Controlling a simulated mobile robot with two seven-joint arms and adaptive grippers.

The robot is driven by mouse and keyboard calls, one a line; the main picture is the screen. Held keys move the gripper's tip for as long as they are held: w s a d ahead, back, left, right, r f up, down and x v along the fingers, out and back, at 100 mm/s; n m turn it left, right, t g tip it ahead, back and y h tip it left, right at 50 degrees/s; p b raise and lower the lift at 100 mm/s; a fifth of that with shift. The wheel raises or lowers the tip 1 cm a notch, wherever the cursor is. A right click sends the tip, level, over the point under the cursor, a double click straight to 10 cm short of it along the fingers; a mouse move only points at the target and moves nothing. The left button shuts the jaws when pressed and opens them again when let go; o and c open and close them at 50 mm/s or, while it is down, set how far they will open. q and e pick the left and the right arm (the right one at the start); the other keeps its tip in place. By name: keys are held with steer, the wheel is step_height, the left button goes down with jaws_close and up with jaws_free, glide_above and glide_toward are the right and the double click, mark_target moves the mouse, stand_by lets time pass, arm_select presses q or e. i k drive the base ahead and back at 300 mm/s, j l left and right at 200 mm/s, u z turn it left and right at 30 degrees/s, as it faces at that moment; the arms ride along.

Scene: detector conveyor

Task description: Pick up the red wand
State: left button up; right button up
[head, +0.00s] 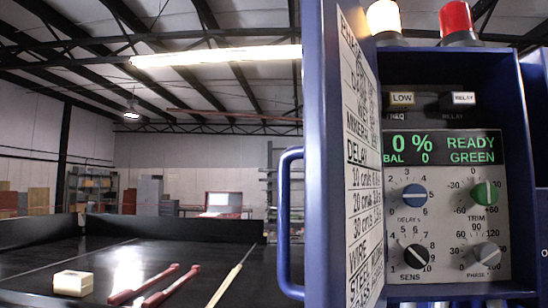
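Two red wands lie side by side on the dark conveyor surface at the lower left. One red wand (142,285) is on the left and the other red wand (171,286) is on the right, both slanting away from me. Their near ends reach toward the bottom of the picture. I cannot tell which of the two the task means. Neither of my grippers is in view.
A pale stick (230,275) lies right of the red wands, and a cream block (73,283) sits left of them. A blue control cabinet (453,44) with its door (323,120) open and a blue handle (284,225) fills the right side. The dark conveyor (60,258) is otherwise clear.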

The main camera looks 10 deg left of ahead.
mark_target(116, 299)
steer(key=j+z, duration=0.15)
steer(key=z, duration=0.2)
steer(key=j+z, duration=0.1)
steer(key=z, duration=0.25)
steer(key=k+j+z, duration=0.2)
steer(key=j+z, duration=0.15)
steer(key=j, duration=0.25)
steer(key=k+j+z, duration=0.3)
steer(key=k+j, duration=0.25)
steer(key=j, duration=0.25)
steer(key=k+j+z, duration=0.15)
steer(key=k+j, duration=0.2)
steer(key=j, duration=0.25)
steer(key=k+j+z, duration=0.1)
steer(key=k+j, duration=0.3)
steer(key=j, duration=0.15)
